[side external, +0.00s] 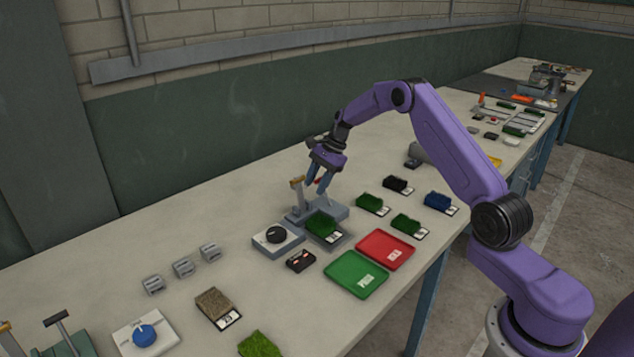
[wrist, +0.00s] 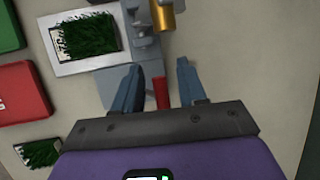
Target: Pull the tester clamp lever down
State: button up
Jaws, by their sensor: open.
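The tester (side external: 333,209) is a grey device on the bench, with a green turf sample (side external: 323,226) on its plate; the sample also shows in the wrist view (wrist: 90,36). A red handle (wrist: 161,93), which looks like the clamp lever's grip, lies between my fingers in the wrist view, partly hidden by my gripper body. My gripper (wrist: 158,68) is open and points down over the tester, with one finger on each side of the handle. I cannot tell whether either finger touches it. A brass-coloured cylinder (wrist: 166,18) tops the tester's post beside my gripper.
A box with a black knob (side external: 277,236) stands left of the tester. Red (side external: 385,249) and green (side external: 355,274) trays lie in front. Several turf samples (side external: 372,203) lie to the right. The bench behind the tester is clear.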

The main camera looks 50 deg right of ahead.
grip_shut()
jog(key=shift+s+d+r, duration=0.1)
jog(key=shift+s+d+r+n+t, duration=0.15)
jog(key=shift+s+r+t, duration=0.1)
jog(key=shift+s+t, duration=0.45)
jog(key=shift+s+r+n+t, duration=0.2)
jog(key=shift+s+t, duration=0.25)
jog(key=shift+t, duration=0.35)
jog(key=shift+s, duration=1.15)
jog(key=shift+s+f, duration=0.2)
jog(key=shift+s, duration=0.8)
